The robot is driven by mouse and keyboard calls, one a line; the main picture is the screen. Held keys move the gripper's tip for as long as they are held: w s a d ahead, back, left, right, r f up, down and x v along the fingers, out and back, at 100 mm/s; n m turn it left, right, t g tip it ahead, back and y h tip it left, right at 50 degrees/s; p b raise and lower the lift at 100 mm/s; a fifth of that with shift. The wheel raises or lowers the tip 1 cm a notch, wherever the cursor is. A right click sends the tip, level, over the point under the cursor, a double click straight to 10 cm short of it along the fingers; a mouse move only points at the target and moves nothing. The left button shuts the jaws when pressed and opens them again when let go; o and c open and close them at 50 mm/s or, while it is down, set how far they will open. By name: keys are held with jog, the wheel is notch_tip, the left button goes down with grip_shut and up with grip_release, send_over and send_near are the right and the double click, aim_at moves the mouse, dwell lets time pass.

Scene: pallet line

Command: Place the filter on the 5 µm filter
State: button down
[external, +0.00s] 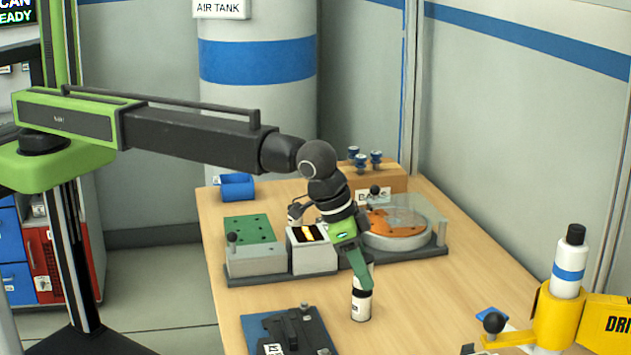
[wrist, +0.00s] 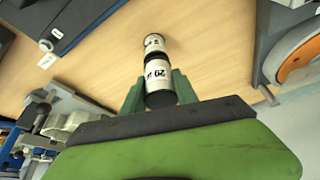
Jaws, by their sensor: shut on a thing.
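My gripper (wrist: 158,92) is shut on a black and white cylindrical filter (wrist: 160,72), whose label reads "20" with a partly legible unit. In the external view my gripper (external: 358,272) points down over the table and its green finger hides much of the held filter. A second white filter (external: 361,307) with a dark band stands upright on the table directly below. It also shows in the wrist view (wrist: 154,41), just beyond the held filter's end. Its label is too small to read. I cannot tell whether the two filters touch.
A fixture with a green plate (external: 249,232) and an orange disc under a clear cover (external: 398,222) stand behind. A dark fixture (external: 300,330) is at the front. A yellow holder (external: 557,318) with a white bottle (external: 569,262) is at right. Bare wood lies right of the filters.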

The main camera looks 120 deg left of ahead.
jog(key=shift+f, duration=0.8)
jog(key=shift+r, duration=0.25)
jog(key=shift+f, duration=0.25)
jog(key=c, duration=0.9)
grip_release()
jog(key=shift+r, duration=0.1)
jog(key=shift+c, duration=0.2)
